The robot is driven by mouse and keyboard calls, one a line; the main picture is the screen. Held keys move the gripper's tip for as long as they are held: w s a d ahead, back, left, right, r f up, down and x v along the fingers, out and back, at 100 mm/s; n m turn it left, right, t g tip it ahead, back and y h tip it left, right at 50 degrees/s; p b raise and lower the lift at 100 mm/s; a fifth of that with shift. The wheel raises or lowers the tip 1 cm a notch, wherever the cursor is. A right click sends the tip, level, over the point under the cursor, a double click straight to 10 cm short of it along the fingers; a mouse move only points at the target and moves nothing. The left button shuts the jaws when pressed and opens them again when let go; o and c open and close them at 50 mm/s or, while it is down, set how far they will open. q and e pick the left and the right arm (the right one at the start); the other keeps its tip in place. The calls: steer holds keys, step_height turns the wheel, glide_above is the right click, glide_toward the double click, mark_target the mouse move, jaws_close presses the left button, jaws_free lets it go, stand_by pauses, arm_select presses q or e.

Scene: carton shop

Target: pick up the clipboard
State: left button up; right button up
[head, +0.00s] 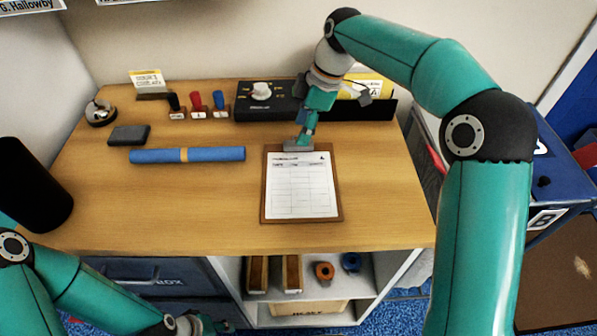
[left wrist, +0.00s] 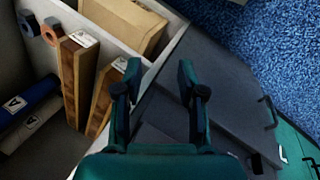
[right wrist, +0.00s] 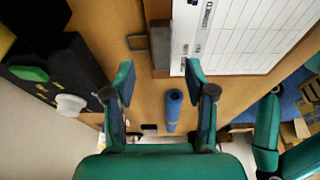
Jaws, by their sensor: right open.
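The clipboard (head: 301,205) lies flat on the wooden desk, brown with a white printed form and its clip at the back edge. In the right wrist view the clipboard (right wrist: 240,38) fills the upper right, partly cut off by the frame. My right gripper (head: 305,140) is over the clip end in the head view; its fingers (right wrist: 160,85) are spread with nothing between them. I cannot tell whether it touches the clipboard. My left gripper (head: 207,326) is low in front of the desk; in the left wrist view its fingers (left wrist: 158,75) are apart and empty.
A blue roll (head: 187,155) lies left of the clipboard. A black control box (head: 262,101), several stamps (head: 197,103), a dark block (head: 129,135) and a bell (head: 99,113) stand behind. Shelves with wooden bars (head: 292,273) are below. The desk's front right is clear.

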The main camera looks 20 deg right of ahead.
mark_target(300, 171)
steer(key=x, duration=0.4)
steer(key=shift+s+d+f, duration=0.1)
steer(key=shift+d, duration=0.05)
jaws_close()
